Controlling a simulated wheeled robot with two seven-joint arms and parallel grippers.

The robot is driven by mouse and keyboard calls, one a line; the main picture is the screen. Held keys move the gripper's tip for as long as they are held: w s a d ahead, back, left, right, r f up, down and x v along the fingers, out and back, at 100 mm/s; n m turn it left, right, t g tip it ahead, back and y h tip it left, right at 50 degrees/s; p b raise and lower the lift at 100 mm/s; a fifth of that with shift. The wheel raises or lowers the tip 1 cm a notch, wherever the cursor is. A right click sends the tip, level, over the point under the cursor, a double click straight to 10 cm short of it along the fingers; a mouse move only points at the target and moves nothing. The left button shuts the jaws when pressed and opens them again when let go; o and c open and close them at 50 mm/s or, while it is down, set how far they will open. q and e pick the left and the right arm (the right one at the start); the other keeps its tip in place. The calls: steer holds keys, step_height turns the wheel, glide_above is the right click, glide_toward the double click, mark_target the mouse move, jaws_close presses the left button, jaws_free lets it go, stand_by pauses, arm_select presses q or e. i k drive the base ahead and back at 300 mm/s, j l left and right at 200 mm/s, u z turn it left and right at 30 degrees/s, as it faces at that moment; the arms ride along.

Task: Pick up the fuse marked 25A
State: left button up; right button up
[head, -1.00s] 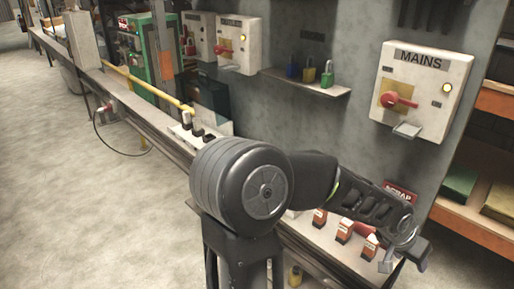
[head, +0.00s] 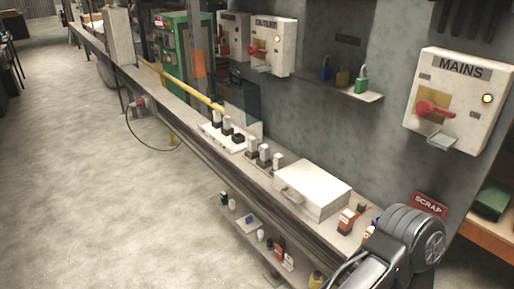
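Small upright pieces that look like fuses stand along the bench. Several pale ones with dark bases (head: 264,152) stand in a row left of a white lidded box (head: 315,190). Others (head: 227,123) stand on a white base (head: 211,130) farther back. An orange and white piece (head: 346,220) stands just right of the box. No rating is readable, so I cannot tell which is marked 25A. A dark joint of my arm covers the bench's lower right end. Neither gripper's fingers are in view.
The MAINS switch box (head: 455,100) with a red handle is on the grey wall. Padlocks (head: 361,79) stand on a wall shelf. A red SCRAP sign (head: 429,204) is behind my arm. A lower shelf (head: 240,222) holds small items. Floor (head: 110,210) at left is clear.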

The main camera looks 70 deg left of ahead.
mark_target(252, 140)
steer(key=u, duration=2.65)
steer(key=i+l, duration=0.4)
steer(key=j+z, duration=0.1)
steer(key=z, duration=0.35)
steer(key=i+j+z, duration=0.15)
steer(key=z, duration=0.3)
steer(key=j+z, duration=0.1)
steer(key=z, duration=0.4)
steer(key=j+z, duration=0.2)
steer(key=j, duration=0.35)
steer(key=j+z, duration=0.25)
steer(key=j, duration=0.35)
steer(key=k+j+z, duration=0.2)
steer(key=j, duration=0.8)
steer(key=i, duration=0.15)
